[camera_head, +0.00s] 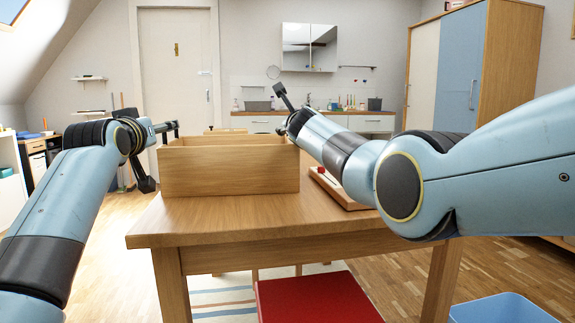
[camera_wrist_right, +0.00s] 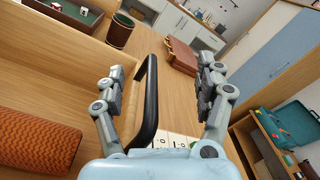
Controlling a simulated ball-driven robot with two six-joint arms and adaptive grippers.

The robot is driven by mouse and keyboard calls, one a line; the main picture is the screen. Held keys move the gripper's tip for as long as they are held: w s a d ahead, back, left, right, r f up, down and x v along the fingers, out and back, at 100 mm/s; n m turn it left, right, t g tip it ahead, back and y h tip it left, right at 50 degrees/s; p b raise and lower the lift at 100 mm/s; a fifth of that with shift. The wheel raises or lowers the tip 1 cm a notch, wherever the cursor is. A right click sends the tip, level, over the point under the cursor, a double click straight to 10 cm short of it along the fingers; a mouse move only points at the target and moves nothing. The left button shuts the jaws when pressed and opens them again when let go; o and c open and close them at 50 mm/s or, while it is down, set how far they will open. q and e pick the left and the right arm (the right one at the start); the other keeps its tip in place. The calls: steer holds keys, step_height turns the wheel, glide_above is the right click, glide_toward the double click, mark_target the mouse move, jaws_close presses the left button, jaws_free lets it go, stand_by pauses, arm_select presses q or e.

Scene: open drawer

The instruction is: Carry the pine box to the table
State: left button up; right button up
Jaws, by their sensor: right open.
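The pine box (camera_head: 230,172) appears on the wooden table top in the head view, its front wall facing me; I cannot tell whether it touches the wood. In the right wrist view its black handle (camera_wrist_right: 147,100) passes between the fingers of my right gripper (camera_wrist_right: 160,92), which is open around it. In the head view my right gripper (camera_head: 282,100) is at the box's right side, partly hidden by its arm. My left gripper (camera_head: 155,150) is at the box's left side; its hold is unclear. An orange patterned block (camera_wrist_right: 35,140) lies inside the box.
The table (camera_head: 250,225) has a bare front strip. A wooden board with a red knob (camera_head: 335,187) lies right of the box. A red seat (camera_head: 315,298) is below the front edge, and a blue bin (camera_head: 500,309) stands at lower right.

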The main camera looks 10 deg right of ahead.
steer(key=shift+s, duration=0.1)
steer(key=s+a, duration=0.1)
steer(key=s, duration=1)
steer(key=shift+s, duration=0.4)
steer(key=shift+a, duration=0.15)
